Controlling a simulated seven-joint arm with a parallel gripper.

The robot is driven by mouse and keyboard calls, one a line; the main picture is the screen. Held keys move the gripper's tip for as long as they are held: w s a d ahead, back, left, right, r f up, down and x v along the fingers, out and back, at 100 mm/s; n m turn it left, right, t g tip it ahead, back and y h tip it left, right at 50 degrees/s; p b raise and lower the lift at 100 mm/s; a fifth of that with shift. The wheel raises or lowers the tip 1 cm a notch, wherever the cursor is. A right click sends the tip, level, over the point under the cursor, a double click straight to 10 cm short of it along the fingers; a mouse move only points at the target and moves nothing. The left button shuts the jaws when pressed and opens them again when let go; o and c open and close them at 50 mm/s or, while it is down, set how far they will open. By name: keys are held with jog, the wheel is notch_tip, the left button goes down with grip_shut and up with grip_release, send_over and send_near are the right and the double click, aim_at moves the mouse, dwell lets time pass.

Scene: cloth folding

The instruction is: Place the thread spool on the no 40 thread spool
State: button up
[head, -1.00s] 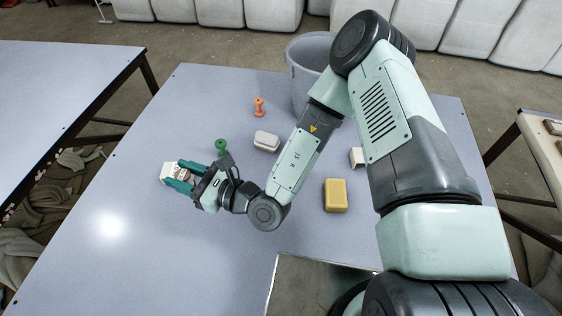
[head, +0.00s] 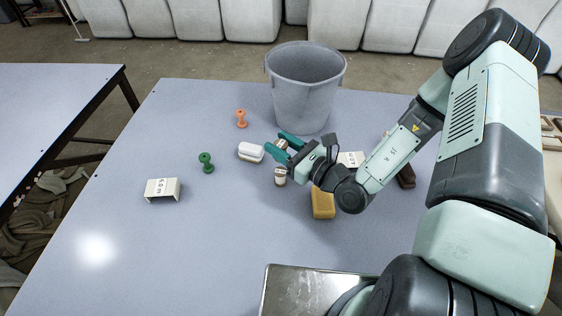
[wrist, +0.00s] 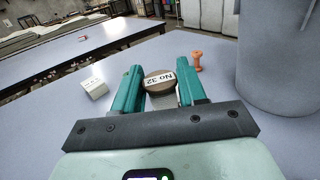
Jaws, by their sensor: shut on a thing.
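My gripper (head: 283,147) is shut on a brown thread spool (head: 281,144) with a white band. The spool sits between the teal fingers in the wrist view (wrist: 160,82), where its label reads "No 32". A small brown and white spool (head: 280,177) stands on the table in the head view, just in front of and below the fingers; its label is too small to read. The held spool is apart from it in the picture; its exact height is unclear. The standing spool is not clearly seen in the wrist view.
A white labelled bracket (head: 163,188) stands at left, another white labelled piece (head: 351,159) behind the wrist. A green spool (head: 206,162), orange spool (head: 241,118), white block (head: 251,152) and yellow block (head: 323,203) lie around. A grey bin (head: 304,90) stands behind. Front left is clear.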

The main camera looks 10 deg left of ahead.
jog(key=shift+f, duration=2.75)
jog(key=shift+f, duration=0.15)
jog(key=o, duration=1)
jog(key=shift+s+d, duration=0.1)
jog(key=shift+d, duration=0.05)
jog(key=v, duration=1.1)
jog(key=shift+s+d, duration=0.2)
